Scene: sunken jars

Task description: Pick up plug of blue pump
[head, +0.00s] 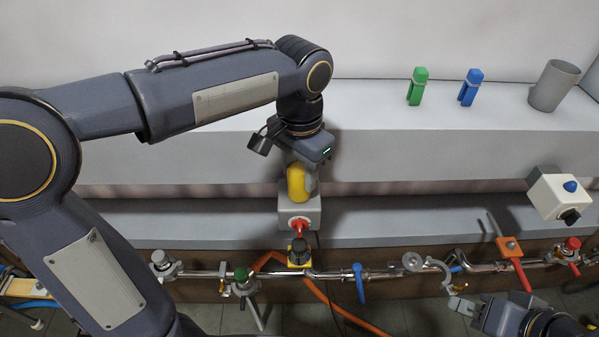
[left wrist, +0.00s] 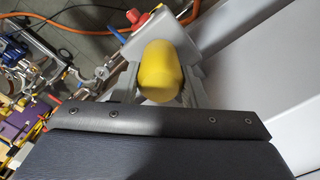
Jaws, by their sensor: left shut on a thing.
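A rounded yellow piece (head: 296,186), which looks like a plug, is at the grey box (head: 309,209) with a red part on its front. My left gripper (head: 301,180) reaches down from above and is shut on the yellow piece. In the left wrist view the yellow piece (left wrist: 160,72) sits between the grey fingers, against the grey box (left wrist: 140,40). Whether it is seated in the box or free of it cannot be told. No cord clearly links it to a blue pump. My right gripper (head: 478,313) is low at the right edge; its fingertips are unclear.
A metal pipe (head: 335,273) with several valves runs along the front, with an orange hose (head: 330,304) below. A green peg (head: 418,86), a blue peg (head: 470,87) and a grey cup (head: 553,86) stand on the ledge. A white box (head: 556,193) with a blue button is at right.

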